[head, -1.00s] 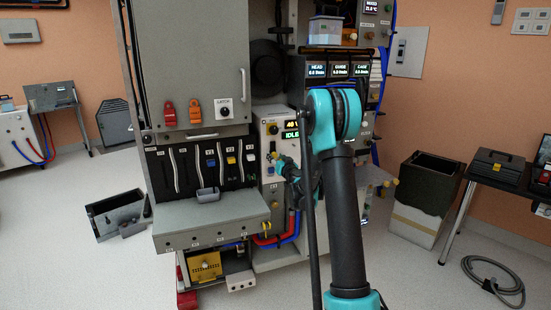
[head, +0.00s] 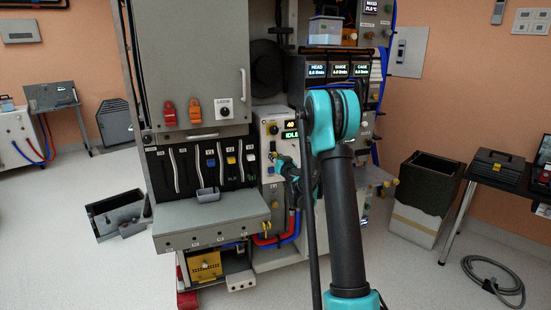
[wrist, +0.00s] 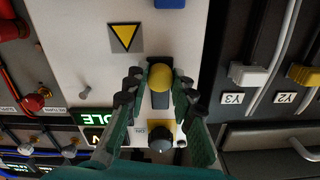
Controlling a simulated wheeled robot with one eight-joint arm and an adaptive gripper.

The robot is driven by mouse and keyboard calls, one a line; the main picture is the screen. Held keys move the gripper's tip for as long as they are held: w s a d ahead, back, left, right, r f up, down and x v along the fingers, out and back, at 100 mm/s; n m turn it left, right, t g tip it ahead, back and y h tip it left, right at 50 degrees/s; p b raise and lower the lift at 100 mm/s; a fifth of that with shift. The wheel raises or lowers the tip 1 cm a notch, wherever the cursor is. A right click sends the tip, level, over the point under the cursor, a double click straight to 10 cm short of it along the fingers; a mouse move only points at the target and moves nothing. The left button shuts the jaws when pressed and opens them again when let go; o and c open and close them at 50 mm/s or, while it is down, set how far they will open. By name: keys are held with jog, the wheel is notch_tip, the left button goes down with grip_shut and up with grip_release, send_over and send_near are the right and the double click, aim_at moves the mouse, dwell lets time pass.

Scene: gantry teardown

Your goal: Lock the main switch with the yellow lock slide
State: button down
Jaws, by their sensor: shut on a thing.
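The yellow lock slide (wrist: 160,76) shows in the wrist view as a round yellow knob on a dark strip in the pale control panel. My gripper (wrist: 159,86) has its fingers on either side of the yellow knob and is shut on it. The main switch (wrist: 162,146) appears to be the dark rotary knob on a yellow plate beside an ON label, in line with the slide. In the head view this switch (head: 272,129) is above my gripper (head: 277,159). There the lock slide is mostly hidden by my gripper, and whether it touches the switch cannot be told.
A green IDLE display (head: 291,135) is beside the switch. A small toggle (wrist: 84,92) and a yellow triangle sign (wrist: 125,37) are on the same panel. Slotted levers, including white Y3 (wrist: 240,75) and yellow Y2 (wrist: 304,75), stand close by. A grey ledge (head: 210,222) juts out below them.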

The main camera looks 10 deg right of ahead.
aim_at(273, 146)
jog(key=shift+r, duration=1.95)
jog(key=c, duration=1.3)
grip_release()
jog(key=shift+o, duration=0.2)
jog(key=v, duration=1.2)
jog(key=shift+s, duration=0.1)
